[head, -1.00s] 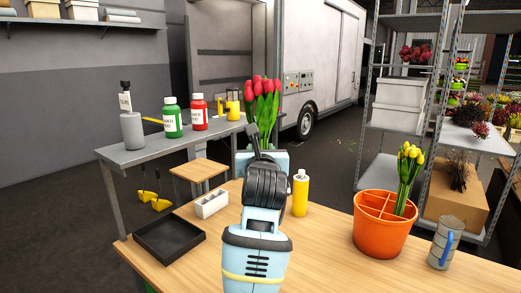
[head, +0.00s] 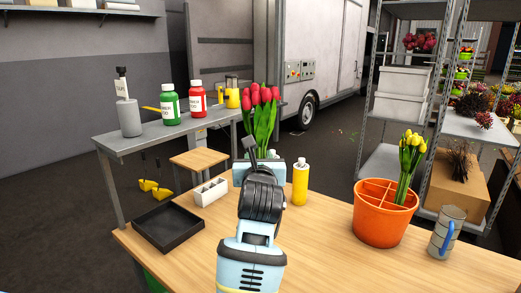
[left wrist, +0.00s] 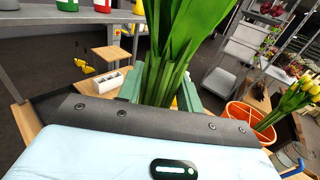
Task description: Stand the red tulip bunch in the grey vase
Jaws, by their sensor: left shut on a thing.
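The red tulip bunch (head: 262,120) is upright in the middle of the head view, with several red heads on green leaves. My left gripper (head: 259,160) is shut on its stems; its hand hides the lower stem ends. In the left wrist view the green stems (left wrist: 162,82) stand between the teal fingers, and the heads are out of frame. A grey banded vessel with a blue handle (head: 447,232) stands at the table's right. I cannot tell which is the vase. My right gripper is not in view.
An orange divided bucket (head: 378,226) holds yellow tulips (head: 409,160). A yellow bottle (head: 300,182) stands near my left gripper. A black tray (head: 168,230) and a white sectioned box (head: 211,192) lie left. The wooden table's front right is clear.

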